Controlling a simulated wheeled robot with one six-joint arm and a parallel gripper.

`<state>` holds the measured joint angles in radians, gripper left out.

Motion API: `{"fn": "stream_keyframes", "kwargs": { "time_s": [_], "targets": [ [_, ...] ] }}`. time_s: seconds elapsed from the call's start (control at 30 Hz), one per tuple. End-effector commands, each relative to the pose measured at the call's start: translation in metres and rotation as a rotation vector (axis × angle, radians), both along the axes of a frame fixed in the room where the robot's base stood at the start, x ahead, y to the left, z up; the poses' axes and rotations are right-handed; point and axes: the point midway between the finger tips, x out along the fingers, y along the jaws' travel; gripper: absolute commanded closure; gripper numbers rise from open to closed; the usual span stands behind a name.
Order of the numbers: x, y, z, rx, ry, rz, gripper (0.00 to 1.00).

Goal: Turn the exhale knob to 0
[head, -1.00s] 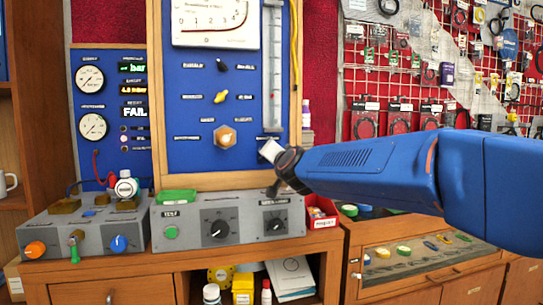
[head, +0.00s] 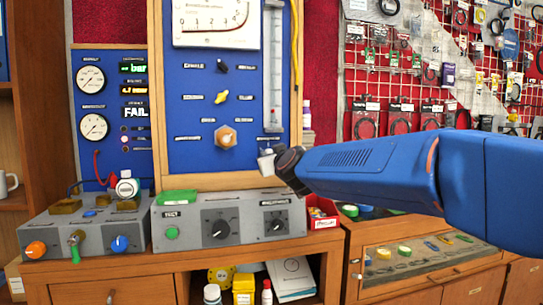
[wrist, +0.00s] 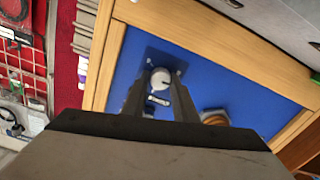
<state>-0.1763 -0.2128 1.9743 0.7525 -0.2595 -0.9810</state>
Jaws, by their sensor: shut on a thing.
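In the wrist view a round light-grey knob (wrist: 160,78) with a dark pointer line sits on the blue panel (wrist: 195,75), between the two dark fingers of my gripper (wrist: 160,88). The fingers are shut on its sides. Small white labels beside it are too blurred to read, so I cannot confirm its name or setting. In the head view my gripper (head: 266,161) is at the lower right of the blue panel, below a small label.
A brass hexagonal knob (head: 225,136) is left of my gripper, and a yellow knob (head: 221,97) is higher up. A glass tube gauge (head: 273,65) stands above. A grey box with dials (head: 240,218) and a red bin (head: 322,212) are below.

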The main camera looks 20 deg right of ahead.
Motion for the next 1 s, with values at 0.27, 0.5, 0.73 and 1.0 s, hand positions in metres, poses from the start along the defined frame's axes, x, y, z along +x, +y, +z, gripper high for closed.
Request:
{"fn": "stream_keyframes", "kwargs": {
  "time_s": [0.27, 0.5, 0.73, 1.0],
  "targets": [
    [0.0001, 0.0009, -0.0035, -0.238, 0.006, 0.002, 0.96],
    [0.0001, 0.0011, -0.0039, -0.387, 0.006, 0.001, 0.96],
    [0.0001, 0.0013, -0.004, -0.464, 0.006, 0.002, 0.96],
    [0.0001, 0.0013, -0.0041, -0.49, 0.006, 0.002, 0.96]
  ]
}}
